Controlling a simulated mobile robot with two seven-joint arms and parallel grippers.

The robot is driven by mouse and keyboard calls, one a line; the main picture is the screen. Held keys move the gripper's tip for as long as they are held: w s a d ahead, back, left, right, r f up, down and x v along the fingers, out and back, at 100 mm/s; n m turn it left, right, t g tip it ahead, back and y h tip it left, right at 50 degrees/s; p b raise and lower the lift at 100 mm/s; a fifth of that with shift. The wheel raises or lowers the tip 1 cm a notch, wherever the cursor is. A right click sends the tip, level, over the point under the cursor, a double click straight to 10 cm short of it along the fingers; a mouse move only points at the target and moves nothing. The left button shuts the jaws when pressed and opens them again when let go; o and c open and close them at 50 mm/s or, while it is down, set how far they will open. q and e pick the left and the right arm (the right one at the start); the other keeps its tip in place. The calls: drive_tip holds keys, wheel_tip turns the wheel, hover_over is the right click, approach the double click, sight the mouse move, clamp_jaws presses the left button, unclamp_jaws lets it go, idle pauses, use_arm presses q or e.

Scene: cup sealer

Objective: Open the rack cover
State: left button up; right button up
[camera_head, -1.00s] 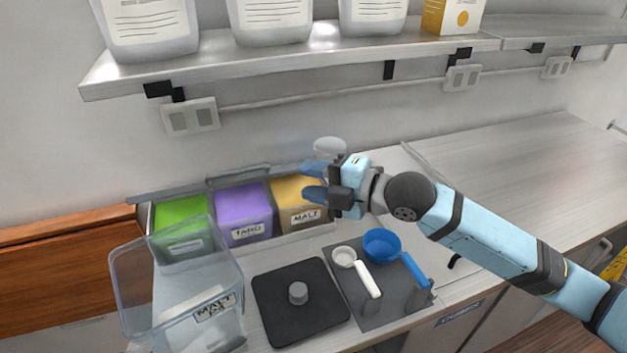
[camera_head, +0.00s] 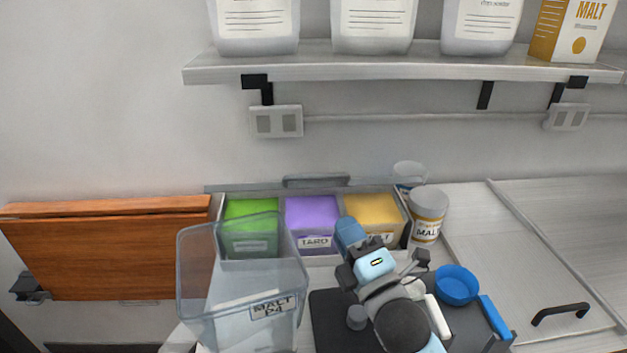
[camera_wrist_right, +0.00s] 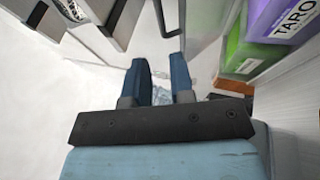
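The rack (camera_head: 216,240) holds green (camera_head: 250,210), purple (camera_head: 312,212) and yellow (camera_head: 372,210) bins, and their coloured contents show. A grey strip with a raised handle-like piece (camera_head: 316,180) runs along the rack's back edge. I cannot tell whether this is the folded cover. My right gripper (camera_head: 352,236) is in front of the yellow bin and hides part of its label. In the right wrist view, its two blue fingers (camera_wrist_right: 162,85) are apart with nothing held between them. The green (camera_wrist_right: 243,55) and purple (camera_wrist_right: 285,15) bins are at that view's right. My left gripper is out of view.
A clear MALT container (camera_head: 245,280) stands in front of the rack's left side. A malt jar (camera_head: 427,218) is right of the rack. A dark pad (camera_head: 330,325) and a blue scoop (camera_head: 457,284) lie in front.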

sight(313, 176)
drive_tip(key=shift+p+x, duration=1)
drive_tip(key=shift+x, duration=5.7)
clamp_jaws()
